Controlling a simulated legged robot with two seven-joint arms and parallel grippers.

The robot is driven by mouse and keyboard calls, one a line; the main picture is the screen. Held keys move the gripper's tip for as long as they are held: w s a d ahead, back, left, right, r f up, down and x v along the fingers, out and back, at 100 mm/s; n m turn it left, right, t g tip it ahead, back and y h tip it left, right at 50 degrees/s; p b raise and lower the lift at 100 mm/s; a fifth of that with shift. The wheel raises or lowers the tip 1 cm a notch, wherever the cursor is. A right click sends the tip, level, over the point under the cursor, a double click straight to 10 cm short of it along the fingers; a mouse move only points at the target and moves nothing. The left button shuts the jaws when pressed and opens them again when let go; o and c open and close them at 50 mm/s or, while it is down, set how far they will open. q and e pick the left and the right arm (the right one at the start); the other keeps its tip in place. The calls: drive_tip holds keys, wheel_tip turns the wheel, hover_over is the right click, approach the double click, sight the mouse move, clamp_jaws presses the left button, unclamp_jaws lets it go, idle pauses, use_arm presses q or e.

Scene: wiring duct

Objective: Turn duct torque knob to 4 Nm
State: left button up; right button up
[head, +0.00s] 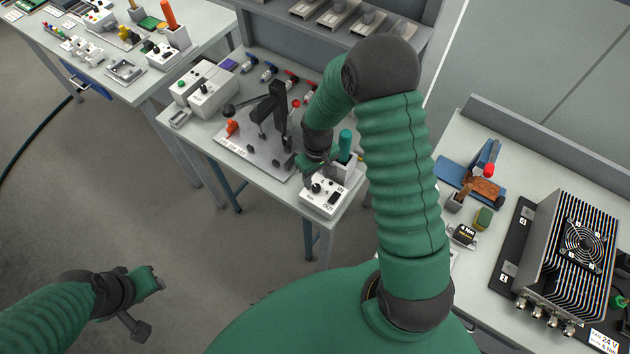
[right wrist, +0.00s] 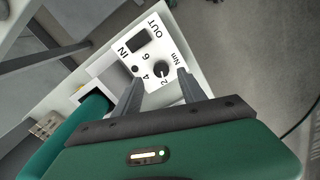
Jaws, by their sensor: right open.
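The torque knob (head: 316,187) is a small black dial on a white box (head: 322,208) at the table's front right corner. In the right wrist view the knob (right wrist: 161,69) sits on the white panel by the marks 2, 4, 6 and Nm. Its pointer is too small to read surely. My right gripper (head: 309,168) is over the box's back side. In the right wrist view my right gripper (right wrist: 157,88) is open and empty, its fingers apart just short of the knob. My left gripper (head: 146,300) hangs over the floor, far from the box; its jaws are unclear.
A green-handled tool (head: 346,142) stands in a holder beside the knob box. A metal plate (head: 245,148) with black levers lies to the left. A finned unit with a fan (head: 568,258) stands on the right table. Open floor lies in front.

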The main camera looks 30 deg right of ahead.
sight(317, 187)
drive_tip(key=f, duration=0.4)
drive_tip(key=shift+d+f, duration=0.1)
drive_tip(key=shift+d, duration=0.1)
drive_tip(key=shift+w+a+f, duration=0.15)
drive_tip(key=shift+a+f, duration=0.05)
drive_tip(key=shift+a, duration=0.2)
drive_tip(key=shift+a+r, duration=0.15)
drive_tip(key=shift+a, duration=0.05)
drive_tip(key=shift+c, duration=1.7)
drive_tip(key=shift+s+d, duration=0.2)
drive_tip(key=shift+d, duration=0.15)
clamp_jaws()
